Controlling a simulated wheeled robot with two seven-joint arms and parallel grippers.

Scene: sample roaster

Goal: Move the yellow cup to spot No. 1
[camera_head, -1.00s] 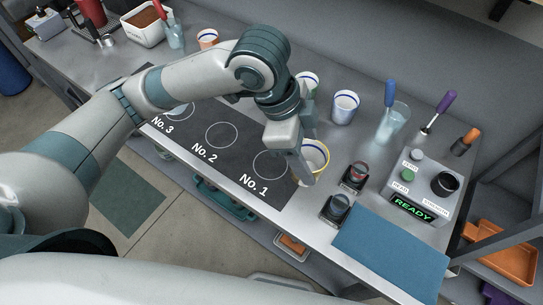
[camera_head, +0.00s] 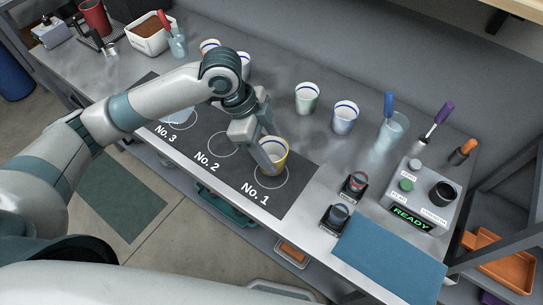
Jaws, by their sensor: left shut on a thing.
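The yellow cup (camera_head: 277,160), white inside with a blue band near its rim, appears upright over the spot No. 1 circle (camera_head: 287,180) on the dark mat (camera_head: 232,176). Parts of the circle show around its base. I cannot tell whether its base touches the mat. My left gripper (camera_head: 266,158) is shut on the cup's left side, and its fingers partly hide the cup. My right gripper is not in view.
The No. 2 circle (camera_head: 211,149) looks empty. A green-banded cup (camera_head: 307,99) and a blue-banded cup (camera_head: 344,118) stand behind. Two small dark devices (camera_head: 335,218) (camera_head: 354,186), a blue cloth (camera_head: 390,257) and a control box (camera_head: 421,196) are right.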

